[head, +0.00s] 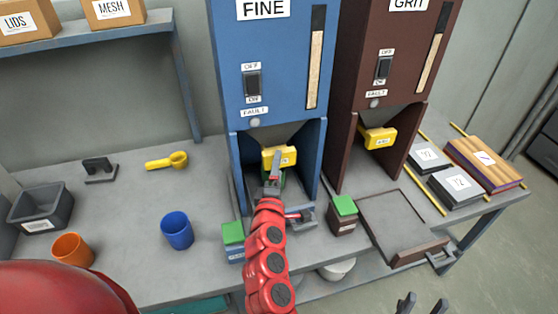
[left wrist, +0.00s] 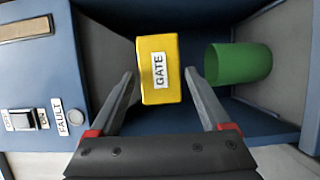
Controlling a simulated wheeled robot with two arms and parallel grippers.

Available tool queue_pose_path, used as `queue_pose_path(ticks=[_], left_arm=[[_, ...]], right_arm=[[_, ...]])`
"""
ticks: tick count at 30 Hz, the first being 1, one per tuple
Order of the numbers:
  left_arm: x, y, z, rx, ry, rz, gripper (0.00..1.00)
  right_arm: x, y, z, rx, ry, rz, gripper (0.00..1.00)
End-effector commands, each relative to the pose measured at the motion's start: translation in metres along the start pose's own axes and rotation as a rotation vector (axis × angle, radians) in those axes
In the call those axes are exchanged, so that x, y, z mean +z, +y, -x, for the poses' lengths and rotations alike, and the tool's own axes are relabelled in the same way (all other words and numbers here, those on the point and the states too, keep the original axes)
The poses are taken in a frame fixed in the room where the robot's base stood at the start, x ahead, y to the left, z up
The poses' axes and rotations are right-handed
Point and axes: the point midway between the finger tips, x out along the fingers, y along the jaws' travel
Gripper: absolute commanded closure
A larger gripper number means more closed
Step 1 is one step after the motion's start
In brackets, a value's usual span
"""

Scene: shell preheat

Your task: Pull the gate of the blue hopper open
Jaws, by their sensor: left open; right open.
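The blue hopper (head: 226,60), labelled FINE, stands at the back centre of the bench. Its yellow gate (head: 286,153), labelled GATE in the left wrist view (left wrist: 159,85), sits under its funnel. My left gripper (head: 274,174) is open and empty, right in front of the gate. In the left wrist view its fingertips (left wrist: 160,74) lie on either side of the gate; I cannot tell if they touch it. A green cup (left wrist: 238,63) stands below the gate, mostly hidden by my arm in the head view. My right gripper (head: 420,304) is open at the bottom edge, away from the hoppers.
A brown GRIT hopper (head: 345,90) with its own yellow gate (head: 377,137) stands close on the right. A green-lidded box (head: 233,240) is beside my left arm.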

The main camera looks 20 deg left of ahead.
Motion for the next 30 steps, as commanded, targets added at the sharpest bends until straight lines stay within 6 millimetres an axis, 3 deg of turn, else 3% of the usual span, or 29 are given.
queue_pose_path(ticks=[3, 9, 20, 30], left_arm=[[-0.001, 0.002, -0.02, 0.001, 0.002, -0.001, 0.19], [-0.001, 0.001, -0.038, 0.0, 0.0, -0.001, 0.19], [-0.001, 0.0, -0.042, -0.001, 0.0, 0.0, 0.19], [-0.001, 0.0, -0.042, 0.0, 0.0, 0.0, 0.76]], right_arm=[[0.0, 0.0, -0.002, 0.0, 0.0, 0.0, 0.53], [-0.001, 0.0, -0.003, 0.0, 0.0, 0.0, 0.53], [-0.001, 0.0, -0.003, 0.0, 0.0, 0.0, 0.53], [-0.001, 0.0, -0.003, 0.0, 0.0, 0.0, 0.53]])
